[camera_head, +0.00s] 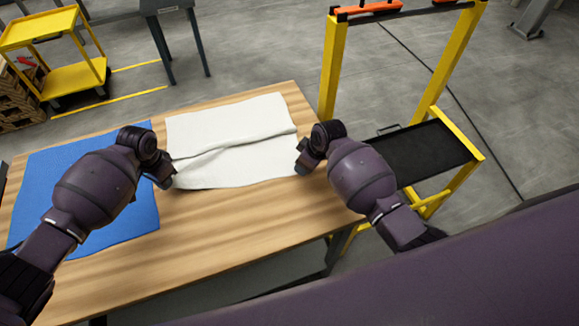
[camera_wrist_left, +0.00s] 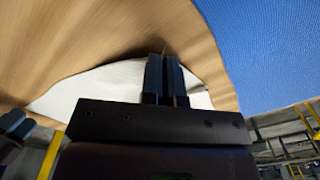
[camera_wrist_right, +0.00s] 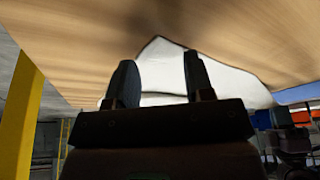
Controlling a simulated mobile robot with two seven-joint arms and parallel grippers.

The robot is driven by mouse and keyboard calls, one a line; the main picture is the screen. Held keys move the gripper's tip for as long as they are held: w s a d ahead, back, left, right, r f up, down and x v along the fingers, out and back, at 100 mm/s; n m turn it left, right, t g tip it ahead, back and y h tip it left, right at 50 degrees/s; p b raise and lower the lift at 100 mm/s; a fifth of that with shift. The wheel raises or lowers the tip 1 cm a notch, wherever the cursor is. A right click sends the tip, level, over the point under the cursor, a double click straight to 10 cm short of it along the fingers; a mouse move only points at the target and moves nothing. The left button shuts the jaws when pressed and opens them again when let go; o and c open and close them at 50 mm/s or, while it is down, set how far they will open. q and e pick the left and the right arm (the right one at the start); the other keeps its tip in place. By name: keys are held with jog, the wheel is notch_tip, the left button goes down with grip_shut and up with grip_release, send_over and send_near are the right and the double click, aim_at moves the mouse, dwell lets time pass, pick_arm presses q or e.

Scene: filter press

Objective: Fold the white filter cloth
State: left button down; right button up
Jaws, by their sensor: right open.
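The white filter cloth (camera_head: 235,130) lies on the wooden table, with a raised crease running across it from left to right. My left gripper (camera_head: 168,182) is at the cloth's near left corner. In the left wrist view its fingers (camera_wrist_left: 164,75) are close together in front of the cloth (camera_wrist_left: 95,85); whether cloth is pinched between them is hidden. My right gripper (camera_head: 302,171) is at the cloth's near right corner. In the right wrist view its fingers (camera_wrist_right: 158,80) are apart, with a corner of the cloth (camera_wrist_right: 160,62) showing between them.
A blue cloth (camera_head: 142,215) lies left of the white one on the wooden table (camera_head: 225,235). A yellow frame (camera_head: 333,70) with a black tray (camera_head: 425,150) stands beyond the table's right edge. A yellow cart (camera_head: 75,78) stands back left. The table front is clear.

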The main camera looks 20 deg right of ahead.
jog(key=shift+w+a+f, duration=0.1)
jog(key=shift+a+f, duration=0.05)
jog(key=shift+f, duration=0.4)
grip_shut()
dwell(0.5)
jog(key=shift+r, duration=2.45)
